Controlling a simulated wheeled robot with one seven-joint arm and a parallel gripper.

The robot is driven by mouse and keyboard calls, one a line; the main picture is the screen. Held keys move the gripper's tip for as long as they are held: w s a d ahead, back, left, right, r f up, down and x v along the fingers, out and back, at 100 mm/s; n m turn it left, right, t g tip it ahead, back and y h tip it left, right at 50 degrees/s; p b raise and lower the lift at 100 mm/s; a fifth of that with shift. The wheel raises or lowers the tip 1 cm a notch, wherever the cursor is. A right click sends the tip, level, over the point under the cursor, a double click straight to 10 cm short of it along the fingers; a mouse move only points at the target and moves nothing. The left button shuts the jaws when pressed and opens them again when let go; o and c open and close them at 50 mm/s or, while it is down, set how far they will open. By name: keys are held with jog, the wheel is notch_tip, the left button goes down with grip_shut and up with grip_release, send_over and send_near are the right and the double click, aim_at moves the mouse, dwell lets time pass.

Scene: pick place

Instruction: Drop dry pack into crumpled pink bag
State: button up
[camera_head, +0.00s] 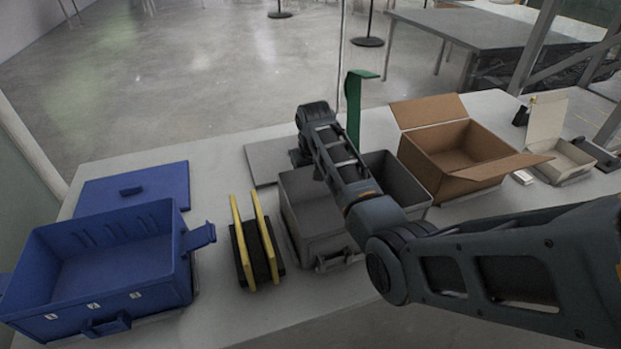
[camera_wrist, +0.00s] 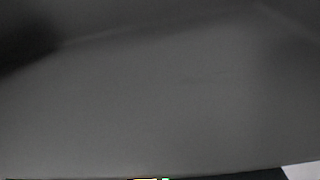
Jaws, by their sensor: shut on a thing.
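My gripper (camera_head: 299,158) is only partly visible at the far end of my arm, above the back edge of the open grey box (camera_head: 312,213) in the head view. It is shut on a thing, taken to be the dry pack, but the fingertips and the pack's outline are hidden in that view. In the wrist view a plain dark grey surface (camera_wrist: 160,95) fills nearly the whole picture, very close. I cannot tell whether it is the pack or something else. No pink bag can be made out in either view.
An open blue case (camera_head: 60,303) stands at the left, beside a yellow and black object (camera_head: 258,262). An open cardboard box (camera_head: 440,185) and a small pale box (camera_head: 560,150) stand at the right. A tall green piece (camera_head: 354,105) rises behind the grey box.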

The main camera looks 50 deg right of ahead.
jog(key=o, duration=0.6)
jog(key=shift+f, duration=0.1)
jog(key=o, duration=0.4)
